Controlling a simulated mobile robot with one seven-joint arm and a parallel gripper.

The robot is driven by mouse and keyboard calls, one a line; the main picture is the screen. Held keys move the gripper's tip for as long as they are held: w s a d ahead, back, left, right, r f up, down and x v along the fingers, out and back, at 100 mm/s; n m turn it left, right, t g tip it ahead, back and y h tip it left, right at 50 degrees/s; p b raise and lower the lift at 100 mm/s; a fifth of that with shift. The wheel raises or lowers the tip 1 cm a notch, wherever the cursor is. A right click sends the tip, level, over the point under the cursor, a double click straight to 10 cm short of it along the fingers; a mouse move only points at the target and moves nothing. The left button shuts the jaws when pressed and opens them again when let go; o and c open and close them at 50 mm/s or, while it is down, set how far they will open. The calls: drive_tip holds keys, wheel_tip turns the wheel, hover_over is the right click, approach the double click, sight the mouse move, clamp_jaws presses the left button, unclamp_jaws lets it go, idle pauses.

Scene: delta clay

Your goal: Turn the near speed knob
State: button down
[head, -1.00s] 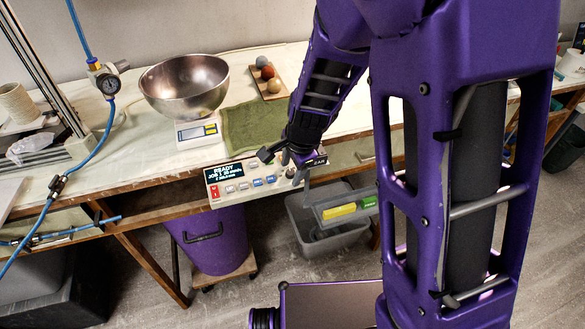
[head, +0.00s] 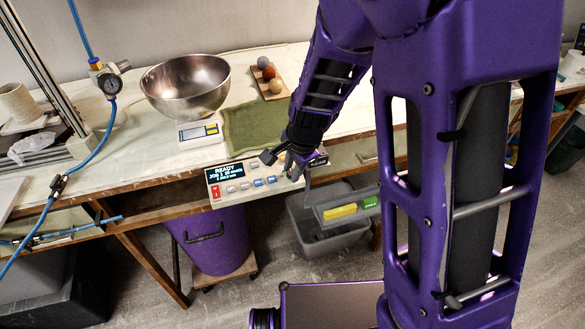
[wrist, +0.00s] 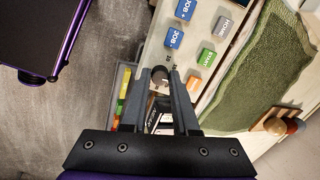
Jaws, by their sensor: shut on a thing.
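The control panel (head: 238,187) sits at the table's front edge, with a lit display (head: 236,172) reading "READY" and a row of coloured buttons. My gripper (wrist: 160,82) is shut on this knob. In the head view my gripper (head: 290,165) is at the panel's right part and hides the knob there. I cannot tell how far the knob is turned.
A metal bowl (head: 187,88) stands on a scale (head: 199,133) behind the panel. A green cloth (head: 250,125) and a board with several balls (head: 270,84) lie on the table. A grey holder with yellow and green blocks (head: 341,211) hangs at the front edge.

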drive_tip(key=n, duration=0.4)
drive_tip(key=n+b, duration=0.1)
drive_tip(key=n, duration=0.2)
drive_tip(key=shift+n, duration=0.4)
drive_tip(key=n, duration=0.3)
drive_tip(key=shift+h+b, duration=0.3)
drive_tip(key=shift+b, duration=0.1)
drive_tip(key=shift+n, duration=2)
drive_tip(key=c, duration=0.7)
unclamp_jaws()
